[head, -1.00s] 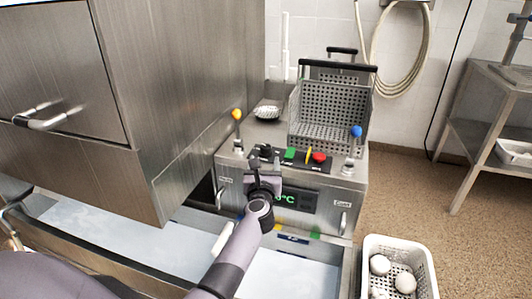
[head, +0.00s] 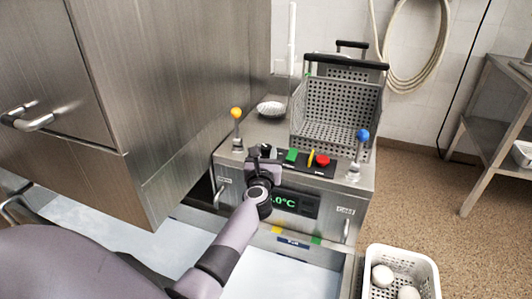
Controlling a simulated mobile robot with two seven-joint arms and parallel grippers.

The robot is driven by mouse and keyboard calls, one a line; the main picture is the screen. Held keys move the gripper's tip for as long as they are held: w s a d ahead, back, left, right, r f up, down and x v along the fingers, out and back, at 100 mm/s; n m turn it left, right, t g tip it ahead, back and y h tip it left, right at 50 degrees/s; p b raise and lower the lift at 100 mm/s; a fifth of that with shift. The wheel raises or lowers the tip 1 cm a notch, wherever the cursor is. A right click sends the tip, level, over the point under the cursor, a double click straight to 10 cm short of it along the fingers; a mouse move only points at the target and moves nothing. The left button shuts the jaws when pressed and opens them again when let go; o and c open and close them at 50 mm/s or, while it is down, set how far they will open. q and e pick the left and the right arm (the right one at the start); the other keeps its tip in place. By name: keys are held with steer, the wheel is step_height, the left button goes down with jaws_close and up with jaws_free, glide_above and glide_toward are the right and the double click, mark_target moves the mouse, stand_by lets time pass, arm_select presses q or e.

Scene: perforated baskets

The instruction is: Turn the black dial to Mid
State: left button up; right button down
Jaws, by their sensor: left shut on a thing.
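The steel fryer-like unit (head: 225,168) has a black control strip on its top front. My left gripper (head: 263,156) is at the strip's left end, shut on what appears to be the black dial. The gripper hides most of the dial, so I cannot read its pointer or setting. Beside it on the strip are a green button (head: 291,155), a yellow switch (head: 311,158) and a red button (head: 323,160). The green display (head: 290,203) is partly covered by my left arm; "0°C" shows. My right gripper is not in view.
Levers with a yellow knob (head: 236,113) and a blue knob (head: 363,135) flank the strip. A perforated metal basket (head: 335,115) stands behind it. A steel cabinet (head: 165,90) fills the left. A white basket (head: 430,265) with pale round items is at lower right.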

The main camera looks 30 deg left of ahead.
arm_select(q)
steer(key=shift+c, duration=1.3)
